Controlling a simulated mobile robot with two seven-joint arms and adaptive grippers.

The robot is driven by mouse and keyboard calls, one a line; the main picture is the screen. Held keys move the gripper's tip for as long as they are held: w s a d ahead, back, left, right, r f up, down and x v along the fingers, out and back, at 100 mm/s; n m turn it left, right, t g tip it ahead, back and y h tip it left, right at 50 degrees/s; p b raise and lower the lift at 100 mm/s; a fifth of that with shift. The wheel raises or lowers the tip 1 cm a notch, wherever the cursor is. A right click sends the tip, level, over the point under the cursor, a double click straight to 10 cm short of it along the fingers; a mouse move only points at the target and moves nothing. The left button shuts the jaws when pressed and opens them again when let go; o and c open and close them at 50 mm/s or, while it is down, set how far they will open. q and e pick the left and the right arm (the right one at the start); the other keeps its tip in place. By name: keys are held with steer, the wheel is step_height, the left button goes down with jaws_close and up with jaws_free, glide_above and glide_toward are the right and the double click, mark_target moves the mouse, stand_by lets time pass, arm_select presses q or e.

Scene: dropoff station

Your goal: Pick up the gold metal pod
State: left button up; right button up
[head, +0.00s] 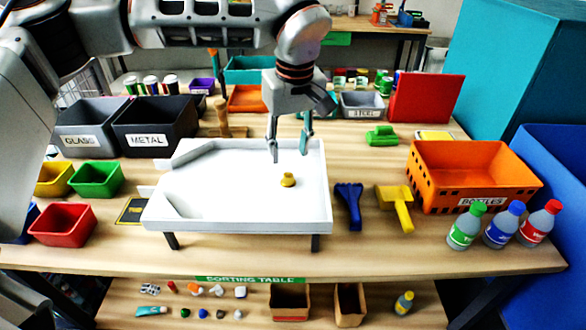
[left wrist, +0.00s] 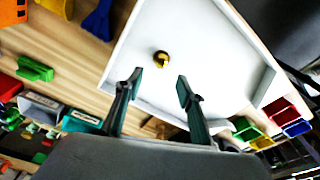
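The gold metal pod (head: 287,180) is a small rounded gold piece. It stands alone on the white tray (head: 230,208), right of the tray's middle in the head view. My left gripper (head: 290,152) hangs above the tray's back right part, its fingers apart and nothing between them. In the left wrist view the pod (left wrist: 161,59) lies beyond the two fingertips (left wrist: 160,82), between their lines and not touched. My right gripper is in neither view.
A blue scoop-like tool (head: 349,204) and a yellow one (head: 396,207) lie right of the tray. Bottles (head: 501,226) and an orange crate (head: 478,178) stand farther right. Dark bins (head: 155,130) and small coloured bins (head: 64,224) stand left.

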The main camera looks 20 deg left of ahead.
mark_target(288, 174)
arm_select(q)
steer(key=shift+s+f, duration=0.15)
steer(key=shift+f, duration=0.5)
steer(key=shift+s+f, duration=0.15)
steer(key=shift+f, duration=0.45)
steer(key=shift+w+a+f, duration=0.1)
steer(key=shift+w+f, duration=0.1)
steer(key=shift+f, duration=1)
steer(key=shift+w+a+f, duration=0.1)
steer(key=shift+w+f, duration=0.1)
steer(key=shift+f, duration=0.95)
steer(key=c, duration=0.8)
